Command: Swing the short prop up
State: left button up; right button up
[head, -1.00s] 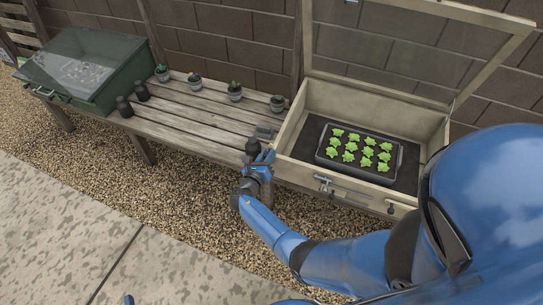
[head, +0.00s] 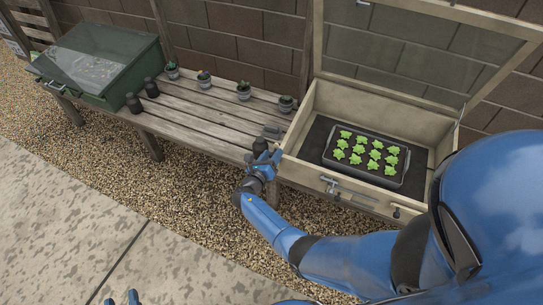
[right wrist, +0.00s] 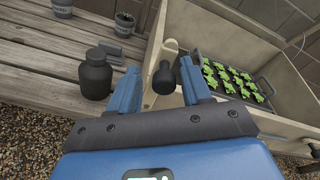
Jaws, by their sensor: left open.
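The wooden frame box (head: 312,160) stands on the right of the bench with its glazed lid (head: 420,60) raised. A grey metal bar (head: 350,195) lies along its front wall; I cannot tell whether it is the short prop. My right gripper (head: 262,158) is at the box's front left corner. In the right wrist view its fingers (right wrist: 159,75) are apart, and a small dark knob-like piece (right wrist: 163,80) shows in the gap, seemingly clear of both. My left gripper (head: 121,298) shows only its separated blue tips at the bottom edge.
A black bottle (right wrist: 95,76) stands on the bench left of my right fingers. A tray of seedlings (head: 348,170) sits inside the box. Several small pots (head: 243,92) line the bench (head: 205,120); a green glass-lidded box (head: 120,90) is at its left end.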

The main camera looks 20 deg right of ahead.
jog(key=shift+r, duration=0.1)
dwell(0.3)
jog(key=p+v, duration=0.2)
jog(key=v, duration=0.8)
jog(key=shift+s+a, duration=0.25)
jog(key=shift+s, duration=0.05)
